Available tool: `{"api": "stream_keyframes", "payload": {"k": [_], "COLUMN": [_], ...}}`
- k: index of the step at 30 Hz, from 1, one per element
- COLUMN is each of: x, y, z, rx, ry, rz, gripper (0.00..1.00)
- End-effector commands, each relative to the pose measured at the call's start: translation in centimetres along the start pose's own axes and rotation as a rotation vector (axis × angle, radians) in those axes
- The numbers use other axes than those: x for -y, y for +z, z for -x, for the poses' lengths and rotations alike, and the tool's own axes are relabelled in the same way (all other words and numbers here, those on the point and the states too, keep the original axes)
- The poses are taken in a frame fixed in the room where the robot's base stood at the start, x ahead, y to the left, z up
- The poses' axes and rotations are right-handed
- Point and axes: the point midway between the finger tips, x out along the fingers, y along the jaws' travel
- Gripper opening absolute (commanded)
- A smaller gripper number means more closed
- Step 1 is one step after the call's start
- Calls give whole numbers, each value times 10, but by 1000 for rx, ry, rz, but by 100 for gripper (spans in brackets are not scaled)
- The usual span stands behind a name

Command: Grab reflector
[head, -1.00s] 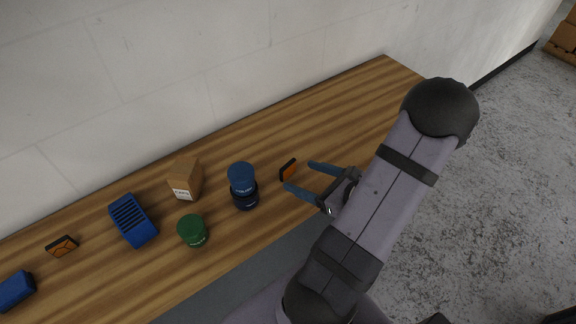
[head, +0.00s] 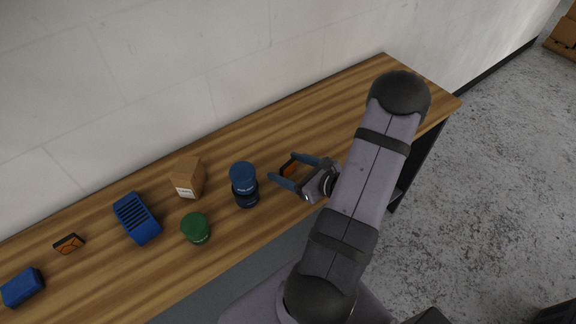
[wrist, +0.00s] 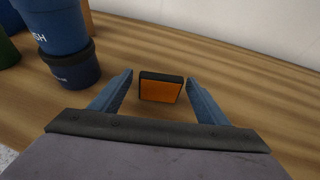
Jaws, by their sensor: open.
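An orange reflector (wrist: 160,90) with a black frame stands on the wooden bench between my open fingers in the wrist view, with a gap on each side. In the head view the reflector (head: 289,170) shows between the blue fingers of my gripper (head: 294,170). My gripper also shows in the wrist view (wrist: 161,98), open and empty. A second orange reflector (head: 68,244) with a black edge lies far to the left on the bench.
Blue stacked tins (head: 244,185) stand just left of my gripper. Further left are a green tin (head: 196,228), a cardboard box (head: 188,178), a blue slotted block (head: 137,218) and a blue box (head: 22,288). The wooden bench (head: 350,110) is clear behind and right. A wall runs along the back.

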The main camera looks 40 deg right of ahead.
Motion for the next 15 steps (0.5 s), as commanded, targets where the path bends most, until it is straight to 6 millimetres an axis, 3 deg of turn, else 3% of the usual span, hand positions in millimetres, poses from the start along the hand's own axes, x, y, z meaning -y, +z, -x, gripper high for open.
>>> {"api": "stream_keyframes", "payload": {"k": [8, 13, 15], "x": [0, 0, 0], "y": [0, 0, 0], "z": [-2, -2, -2], "rx": [0, 0, 0], "ry": [-1, -1, -1], "rz": [0, 0, 0], "gripper": [69, 28, 25]}}
